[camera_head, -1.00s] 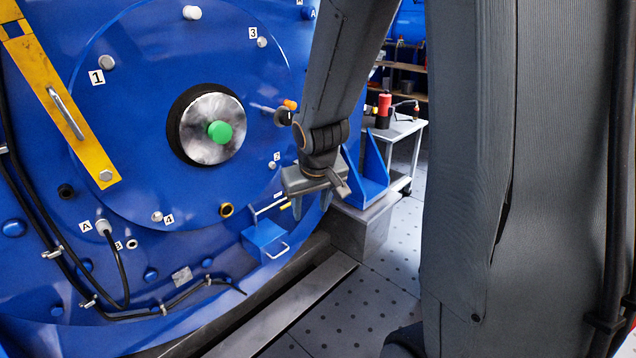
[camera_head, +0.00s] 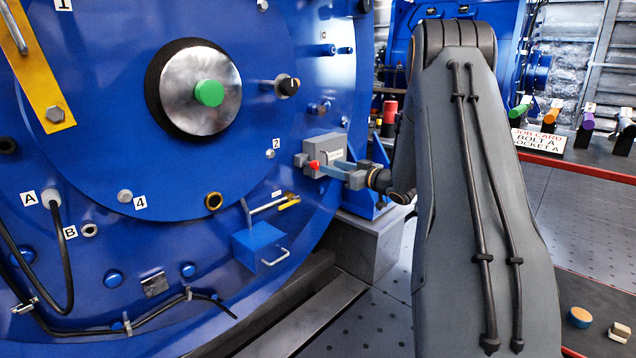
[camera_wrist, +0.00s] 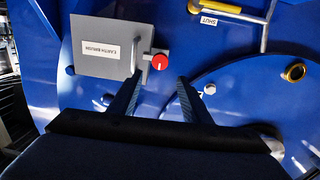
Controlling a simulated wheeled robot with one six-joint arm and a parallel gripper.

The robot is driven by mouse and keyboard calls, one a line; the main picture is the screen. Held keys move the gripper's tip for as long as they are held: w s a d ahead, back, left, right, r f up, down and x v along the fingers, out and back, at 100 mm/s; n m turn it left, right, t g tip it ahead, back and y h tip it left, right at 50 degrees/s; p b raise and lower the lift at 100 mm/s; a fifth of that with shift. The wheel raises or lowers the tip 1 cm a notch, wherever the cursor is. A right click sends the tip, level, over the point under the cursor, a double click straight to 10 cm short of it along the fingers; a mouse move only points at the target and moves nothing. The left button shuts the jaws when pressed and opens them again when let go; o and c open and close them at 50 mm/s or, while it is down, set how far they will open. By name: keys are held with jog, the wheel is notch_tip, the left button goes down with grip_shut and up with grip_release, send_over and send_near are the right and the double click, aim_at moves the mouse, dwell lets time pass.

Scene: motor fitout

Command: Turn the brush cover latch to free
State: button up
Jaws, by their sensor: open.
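The brush cover is a grey box (camera_head: 325,147) on the blue motor face, right of the big disc. In the wrist view it is a grey plate (camera_wrist: 108,46) labelled EARTH BRUSH. Its latch is a red round knob (camera_wrist: 160,61) with a white mark, beside the cover's edge; the knob also shows in the head view (camera_head: 314,164). My gripper (camera_wrist: 160,84) is open and empty. Its fingertips are spread to either side of the knob's line, close to it. I cannot tell whether they reach around it.
A yellow handle (camera_wrist: 214,6) with a SHUT label and a blue box (camera_head: 260,246) with a wire handle are near the cover. A brass-rimmed port (camera_head: 213,201) and the green-capped shaft (camera_head: 209,93) are to the left.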

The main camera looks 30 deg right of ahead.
aim_at(314, 165)
jog(key=w+a+f+y+b, duration=0.1)
jog(key=w+b, duration=0.2)
jog(key=w, duration=0.4)
jog(key=shift+a+f+n, duration=0.25)
jog(key=shift+a+n, duration=0.05)
jog(key=shift+a, duration=0.05)
jog(key=shift+c, duration=0.4)
jog(key=c, duration=0.9)
jog(key=shift+c, duration=0.2)
